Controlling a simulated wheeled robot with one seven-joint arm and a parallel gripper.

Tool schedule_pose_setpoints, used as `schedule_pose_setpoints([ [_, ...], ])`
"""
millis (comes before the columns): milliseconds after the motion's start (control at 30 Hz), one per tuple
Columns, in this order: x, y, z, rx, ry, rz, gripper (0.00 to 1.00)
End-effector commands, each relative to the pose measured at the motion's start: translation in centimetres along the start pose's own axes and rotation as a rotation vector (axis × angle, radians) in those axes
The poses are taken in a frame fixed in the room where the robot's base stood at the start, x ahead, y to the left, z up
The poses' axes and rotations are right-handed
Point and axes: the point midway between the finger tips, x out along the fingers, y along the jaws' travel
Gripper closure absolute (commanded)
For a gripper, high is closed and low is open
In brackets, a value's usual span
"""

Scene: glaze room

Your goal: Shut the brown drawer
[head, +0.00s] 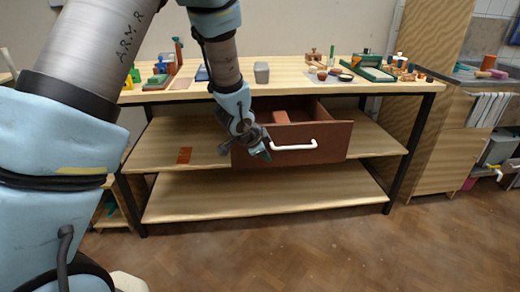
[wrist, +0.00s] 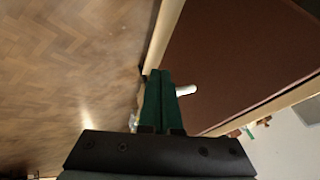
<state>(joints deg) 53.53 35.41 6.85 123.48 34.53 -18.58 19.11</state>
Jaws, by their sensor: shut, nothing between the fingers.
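The brown drawer (head: 330,140) is pulled out from under the bench top, with its inside showing from above. Its front carries a white bar handle (head: 294,146). My gripper (head: 266,155) is at the left part of the drawer front, close to the handle's left end. In the wrist view its green fingers (wrist: 158,95) are shut together with nothing between them. The brown drawer front (wrist: 235,55) fills the right of that view, and a bit of the white handle (wrist: 186,90) shows beside the fingertips. I cannot tell whether the fingers touch the front.
A reddish block (head: 281,117) lies in the drawer. The wooden bench top (head: 220,90) holds a grey cup (head: 261,72) and several small items. A red-brown tile (head: 184,155) lies on the middle shelf (head: 160,145). The floor (head: 300,240) in front is clear.

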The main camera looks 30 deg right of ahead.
Motion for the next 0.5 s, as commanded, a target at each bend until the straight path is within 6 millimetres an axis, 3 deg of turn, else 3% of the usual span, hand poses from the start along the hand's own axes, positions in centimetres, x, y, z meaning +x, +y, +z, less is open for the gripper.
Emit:
schedule_pose_setpoints([
  [200,1.5,-2.6,-0.1,-0.002,-0.001,-0.001,1.0],
  [500,2.2,-3.5,0.0,0.0,0.0,0.0,1.0],
])
